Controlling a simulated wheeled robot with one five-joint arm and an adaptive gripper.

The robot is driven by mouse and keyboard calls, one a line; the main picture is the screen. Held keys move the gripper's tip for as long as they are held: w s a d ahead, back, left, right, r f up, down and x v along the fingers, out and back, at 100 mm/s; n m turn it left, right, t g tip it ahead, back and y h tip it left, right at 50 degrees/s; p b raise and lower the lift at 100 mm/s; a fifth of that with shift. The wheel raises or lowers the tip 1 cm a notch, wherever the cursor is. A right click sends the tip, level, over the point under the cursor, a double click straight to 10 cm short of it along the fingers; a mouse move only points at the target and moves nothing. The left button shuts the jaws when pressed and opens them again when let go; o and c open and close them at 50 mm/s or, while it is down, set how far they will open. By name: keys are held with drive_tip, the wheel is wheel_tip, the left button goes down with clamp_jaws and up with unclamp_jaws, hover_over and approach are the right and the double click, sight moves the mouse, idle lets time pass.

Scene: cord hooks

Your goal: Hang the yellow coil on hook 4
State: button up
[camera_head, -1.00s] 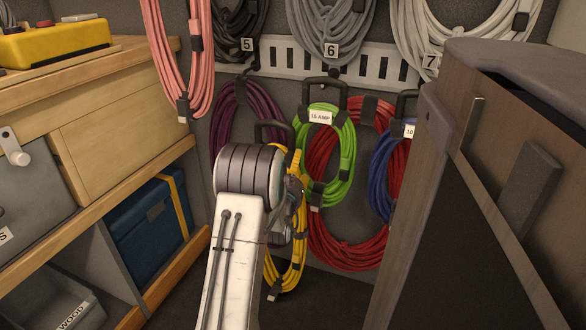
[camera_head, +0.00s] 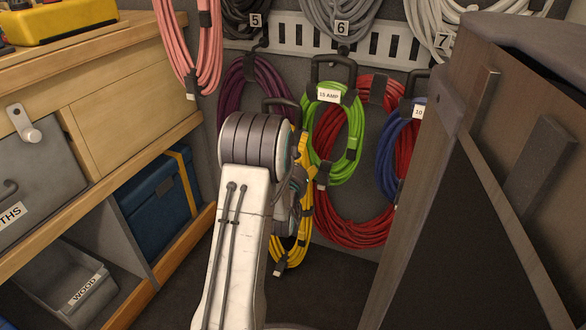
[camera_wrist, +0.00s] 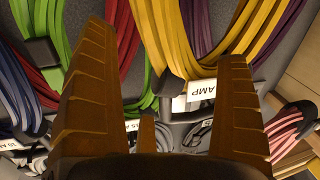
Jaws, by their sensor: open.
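The yellow coil (camera_head: 302,220) hangs low on the wall in the head view, partly hidden behind my arm. A dark handle (camera_head: 283,106) shows above it. In the wrist view the yellow coil (camera_wrist: 178,42) crosses the upper middle, with a white tag (camera_wrist: 198,92) reading "AMP" at its bend. My gripper (camera_wrist: 165,50) is open, its two fingers spread on either side of part of the yellow strands. Whether the fingers touch the coil I cannot tell. Signs 5, 6 and 7 show at the top; no sign for hook 4 is visible.
A green coil (camera_head: 351,150) and a red coil (camera_head: 350,232) hang just right of the yellow one, a purple coil (camera_head: 232,92) left. A pink coil (camera_head: 196,45) hangs upper left. A wooden cabinet (camera_head: 480,190) stands close on the right, a workbench (camera_head: 130,75) left.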

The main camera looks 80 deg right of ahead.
drive_tip(key=a+p, duration=0.4)
drive_tip(key=a, duration=0.3)
drive_tip(key=shift+w+a+p, duration=0.15)
drive_tip(key=shift+a+p, duration=0.15)
drive_tip(key=shift+p, duration=0.05)
drive_tip(key=shift+w, duration=0.1)
